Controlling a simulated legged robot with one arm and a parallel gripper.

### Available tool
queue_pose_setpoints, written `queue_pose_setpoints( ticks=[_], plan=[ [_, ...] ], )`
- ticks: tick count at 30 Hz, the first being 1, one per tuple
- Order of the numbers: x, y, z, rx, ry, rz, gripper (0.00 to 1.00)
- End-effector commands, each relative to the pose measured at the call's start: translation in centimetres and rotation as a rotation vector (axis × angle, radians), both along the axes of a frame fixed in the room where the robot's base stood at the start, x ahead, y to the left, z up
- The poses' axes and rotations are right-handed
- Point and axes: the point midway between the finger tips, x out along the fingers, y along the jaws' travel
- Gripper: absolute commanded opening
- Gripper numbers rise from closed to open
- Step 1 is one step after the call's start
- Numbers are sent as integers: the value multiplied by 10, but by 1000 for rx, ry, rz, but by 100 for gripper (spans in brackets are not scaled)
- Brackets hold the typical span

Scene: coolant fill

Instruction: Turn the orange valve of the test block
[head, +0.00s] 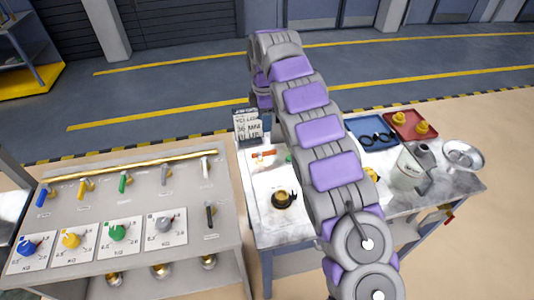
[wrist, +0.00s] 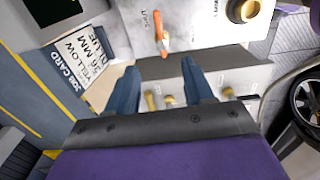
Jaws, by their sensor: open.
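The orange valve (head: 264,154) is a small orange handle at the far left of the pale test block (head: 262,188) on the right-hand table. In the wrist view the orange valve (wrist: 163,36) stands on the block's top face, its handle running nearly up and down the picture, beside printed lettering. My gripper (wrist: 160,82) is open, its two blue-grey fingers apart and nothing held between them. The valve lies just beyond the fingertips in that picture, not between them. Contact is not visible. In the head view my arm hides much of the block and the gripper is hard to make out.
A job card (head: 248,127) stands behind the block and also shows in the wrist view (wrist: 82,62). A dark round filler neck (head: 283,200) sits on the block. Blue (head: 371,129) and red (head: 410,125) trays and a white jug (head: 410,168) are right. A valve panel (head: 140,205) is left.

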Motion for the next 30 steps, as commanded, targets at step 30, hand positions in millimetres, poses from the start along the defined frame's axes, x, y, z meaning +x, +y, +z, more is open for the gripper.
queue_pose_setpoints(
  ticks=[30],
  plan=[
    [-2, 1, -164, -2, 6, -1, 52]
  ],
)
